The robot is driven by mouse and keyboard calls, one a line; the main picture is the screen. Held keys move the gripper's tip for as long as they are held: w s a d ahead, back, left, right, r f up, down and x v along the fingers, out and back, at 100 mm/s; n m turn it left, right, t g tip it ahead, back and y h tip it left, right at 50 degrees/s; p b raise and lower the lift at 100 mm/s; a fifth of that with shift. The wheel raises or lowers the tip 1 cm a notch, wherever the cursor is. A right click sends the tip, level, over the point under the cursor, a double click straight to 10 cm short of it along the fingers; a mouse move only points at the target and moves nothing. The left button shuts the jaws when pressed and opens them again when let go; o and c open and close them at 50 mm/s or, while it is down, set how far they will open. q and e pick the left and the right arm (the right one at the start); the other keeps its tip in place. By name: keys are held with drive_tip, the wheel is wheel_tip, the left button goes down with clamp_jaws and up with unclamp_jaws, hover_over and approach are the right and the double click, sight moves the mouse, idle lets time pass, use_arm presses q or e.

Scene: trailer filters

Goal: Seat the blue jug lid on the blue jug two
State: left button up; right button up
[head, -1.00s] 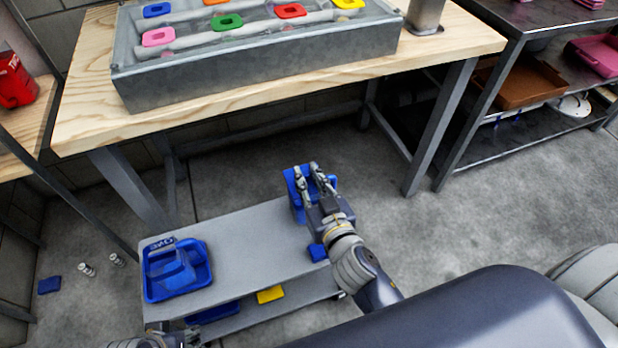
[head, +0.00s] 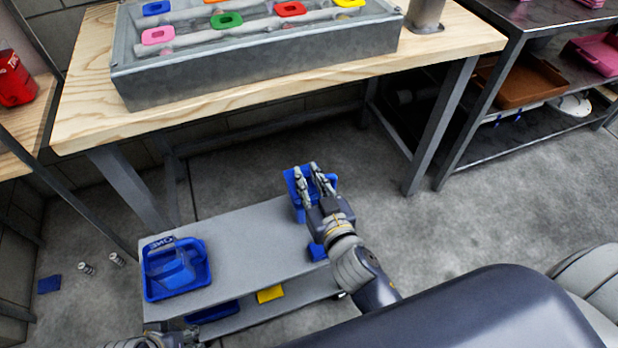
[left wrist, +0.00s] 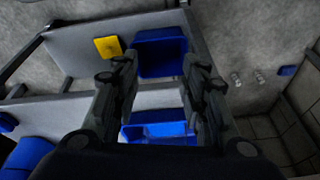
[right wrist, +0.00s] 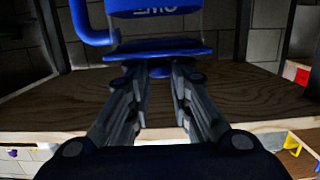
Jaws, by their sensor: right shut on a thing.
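My right gripper (head: 318,178) is shut at the right end of the low grey bench, over a blue jug (head: 297,190). In the right wrist view, the closed fingers (right wrist: 167,70) pinch the knob of a flat blue lid (right wrist: 160,50). The labelled blue jug body (right wrist: 150,18) lies directly against or very close to that lid; whether they touch cannot be told, and the lettering is partly cut off.
A second labelled blue container (head: 165,290) stands at the bench's left end. A small blue piece (head: 317,251) and a yellow piece (head: 270,294) lie nearby. A wooden table (head: 230,112) with a grey tray (head: 270,72) stands behind. The bench middle (head: 255,235) is clear.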

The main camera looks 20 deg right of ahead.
use_arm(q)
drive_tip(key=shift+r, duration=0.15)
drive_tip(key=shift+f, duration=0.2)
drive_tip(key=shift+f, duration=0.3)
use_arm(e)
drive_tip(key=shift+r, duration=0.1)
use_arm(q)
drive_tip(key=shift+f, duration=0.1)
drive_tip(key=shift+w+f, duration=0.15)
drive_tip(key=shift+f, duration=0.05)
drive_tip(key=shift+w, duration=0.1)
use_arm(e)
drive_tip(key=shift+r+p, duration=0.1)
drive_tip(key=shift+p, duration=0.2)
use_arm(q)
drive_tip(key=shift+d+f, duration=0.1)
drive_tip(key=shift+f, duration=0.3)
